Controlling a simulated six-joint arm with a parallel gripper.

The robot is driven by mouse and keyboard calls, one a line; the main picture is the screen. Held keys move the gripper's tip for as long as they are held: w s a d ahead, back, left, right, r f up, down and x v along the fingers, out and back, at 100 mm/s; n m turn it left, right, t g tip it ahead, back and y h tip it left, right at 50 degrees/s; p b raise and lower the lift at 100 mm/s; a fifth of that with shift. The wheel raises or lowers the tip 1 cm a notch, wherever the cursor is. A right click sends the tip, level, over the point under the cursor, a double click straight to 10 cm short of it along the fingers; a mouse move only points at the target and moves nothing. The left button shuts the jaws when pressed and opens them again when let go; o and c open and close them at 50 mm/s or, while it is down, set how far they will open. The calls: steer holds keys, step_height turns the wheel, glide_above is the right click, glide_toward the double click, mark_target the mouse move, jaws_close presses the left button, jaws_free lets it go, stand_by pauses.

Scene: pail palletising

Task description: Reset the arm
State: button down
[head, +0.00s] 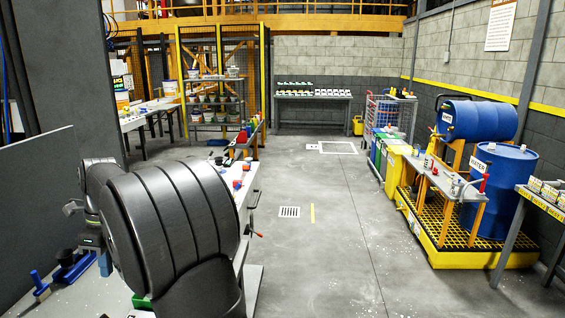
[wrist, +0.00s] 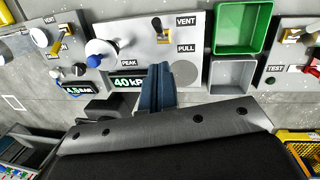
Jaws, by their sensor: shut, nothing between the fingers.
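My gripper (wrist: 158,76) shows in the wrist view as narrow dark blue fingers together, beyond a dark plate with bolts. Nothing is between the fingers. The fingertips appear over the lower edge of a grey panel (wrist: 185,58) marked VENT, PULL and PEAK; I cannot tell whether they touch it. Its display (wrist: 126,83) reads about 40 kP, partly cut off by the fingers.
A green bin (wrist: 241,27) and a grey bin (wrist: 232,75) lie right of the fingers. Panels with levers flank them. The middle floor (head: 330,235) is clear.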

step_height(320, 180, down, 9)
steer(key=s+a, duration=0.2)
steer(key=shift+d+f+n+y, duration=0.15)
steer(key=shift+d+f+y, duration=0.7)
steer(key=shift+d+y, duration=1.1)
steer(key=shift+d+f+n+y, duration=0.2)
steer(key=shift+d+f+y, duration=0.65)
steer(key=shift+d+y, duration=1.05)
steer(key=shift+d+f+n+y, duration=0.15)
steer(key=shift+d+f+y, duration=0.7)
steer(key=shift+d+y, duration=1.05)
